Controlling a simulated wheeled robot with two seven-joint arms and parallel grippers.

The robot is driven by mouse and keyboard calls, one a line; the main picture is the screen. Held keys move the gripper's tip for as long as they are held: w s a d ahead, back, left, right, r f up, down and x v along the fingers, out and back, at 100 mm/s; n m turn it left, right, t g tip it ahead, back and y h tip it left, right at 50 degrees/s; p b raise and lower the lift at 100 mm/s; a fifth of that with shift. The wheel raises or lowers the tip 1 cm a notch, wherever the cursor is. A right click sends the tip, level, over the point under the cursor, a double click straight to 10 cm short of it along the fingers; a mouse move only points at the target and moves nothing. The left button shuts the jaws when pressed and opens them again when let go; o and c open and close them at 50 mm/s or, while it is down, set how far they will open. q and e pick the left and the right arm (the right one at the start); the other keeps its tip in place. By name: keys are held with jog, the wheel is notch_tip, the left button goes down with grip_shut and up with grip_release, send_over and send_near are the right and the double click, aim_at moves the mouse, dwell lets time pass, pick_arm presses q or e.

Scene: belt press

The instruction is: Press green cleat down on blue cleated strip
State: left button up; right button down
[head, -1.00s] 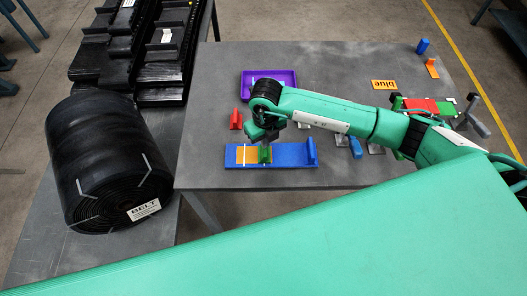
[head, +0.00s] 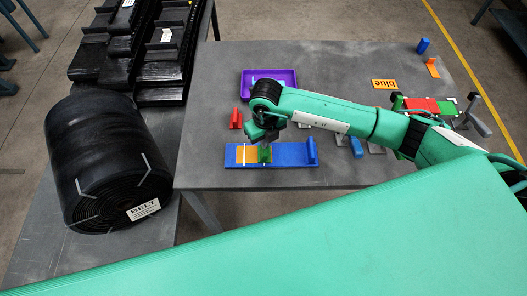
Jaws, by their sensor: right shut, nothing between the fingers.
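The blue cleated strip (head: 289,156) lies flat near the table's front left edge, with an upright blue cleat (head: 312,151) toward its right end. A small green cleat (head: 265,155) stands on the strip, just right of an orange patch (head: 247,154) with a pale line across it. My right gripper (head: 263,138) is shut and empty, pointing down just above and behind the green cleat. I cannot tell whether its fingertips touch the cleat. My left gripper is not in view.
A red cleat (head: 236,119) stands behind the strip, near a purple tray (head: 248,88). A blue piece (head: 356,147) and grey pieces lie right of the strip, partly under my arm. A large belt roll (head: 105,160) stands left.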

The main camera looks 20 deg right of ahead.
jog(key=shift+f+b, duration=0.45)
jog(key=shift+f, duration=0.1)
jog(key=shift+s+f+b, duration=0.25)
jog(key=shift+f+b, duration=0.05)
dwell(1.8)
jog(key=shift+r, duration=0.1)
jog(key=shift+w+r+p, duration=0.2)
jog(key=shift+r+p, duration=0.4)
jog(key=shift+r, duration=0.35)
notch_tip(320, 180, up, 6)
jog(key=p, duration=0.3)
jog(key=shift+r, duration=0.25)
